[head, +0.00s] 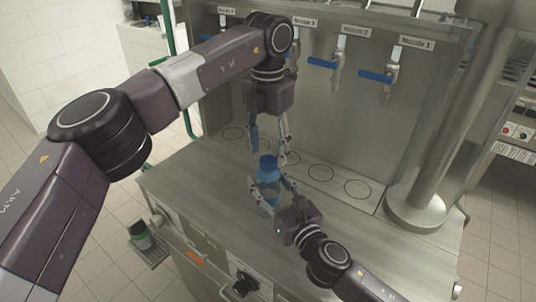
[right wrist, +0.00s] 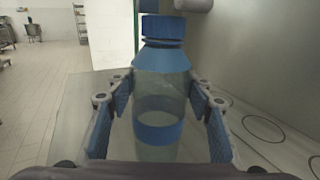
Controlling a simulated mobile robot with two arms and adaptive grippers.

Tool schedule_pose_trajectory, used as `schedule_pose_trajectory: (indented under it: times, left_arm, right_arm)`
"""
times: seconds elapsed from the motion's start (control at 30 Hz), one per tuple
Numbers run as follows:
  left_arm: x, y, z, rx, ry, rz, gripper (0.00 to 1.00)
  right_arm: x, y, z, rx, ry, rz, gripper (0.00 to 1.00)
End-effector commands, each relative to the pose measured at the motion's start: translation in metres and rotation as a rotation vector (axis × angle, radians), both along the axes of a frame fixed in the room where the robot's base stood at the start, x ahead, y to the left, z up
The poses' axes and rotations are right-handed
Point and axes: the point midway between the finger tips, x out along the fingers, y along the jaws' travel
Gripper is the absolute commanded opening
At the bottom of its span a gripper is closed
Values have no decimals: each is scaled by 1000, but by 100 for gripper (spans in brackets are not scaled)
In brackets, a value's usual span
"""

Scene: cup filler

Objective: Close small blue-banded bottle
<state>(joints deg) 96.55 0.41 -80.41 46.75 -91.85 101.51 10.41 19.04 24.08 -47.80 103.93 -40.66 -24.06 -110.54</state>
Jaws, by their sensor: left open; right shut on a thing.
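The small blue-banded bottle (head: 268,182) stands upright over the steel counter, with its blue cap (head: 268,161) on its top. In the right wrist view the clear bottle (right wrist: 161,105) shows a blue shoulder, a blue band and the cap (right wrist: 163,28) sitting on the neck; whether it is screwed tight I cannot tell. My right gripper (head: 270,194) is shut on the bottle's body from the front right. My left gripper (head: 268,150) points down, open, with its fingertips just above and around the cap's height.
Several nozzles with blue levers (head: 376,76) hang on the steel back wall. Ring marks (head: 320,172) line the counter's back. A steel column (head: 428,150) stands on the right. The counter (head: 190,185) is clear left of the bottle.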

Motion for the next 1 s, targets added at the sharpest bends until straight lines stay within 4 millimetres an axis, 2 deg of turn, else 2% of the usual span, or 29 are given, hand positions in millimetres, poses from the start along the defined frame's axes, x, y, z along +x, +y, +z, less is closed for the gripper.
schedule_pose_trajectory:
  times: [0.3, 0.4, 0.6, 0.93, 0.97, 1.0]
  left_arm:
    - [0, -1, 72, -2, -3, 2, 50]
    - [0, -1, 85, -1, -2, 1, 50]
    - [0, -1, 99, -1, 1, 0, 50]
    - [0, -1, 101, -1, 1, -1, 50]
    - [0, -1, 101, -1, 1, -1, 50]
    - [0, -1, 101, -1, 1, -1, 50]
  right_arm:
    - [0, 0, 0, 0, 0, 0, 0]
    - [0, 0, 0, 0, 1, 0, 0]
    - [0, 0, 0, 0, 0, 0, 0]
    - [0, 0, 0, 0, 0, 0, 0]
    - [0, 0, 0, 0, 0, 0, 49]
    - [0, 0, 0, 0, 0, 0, 54]
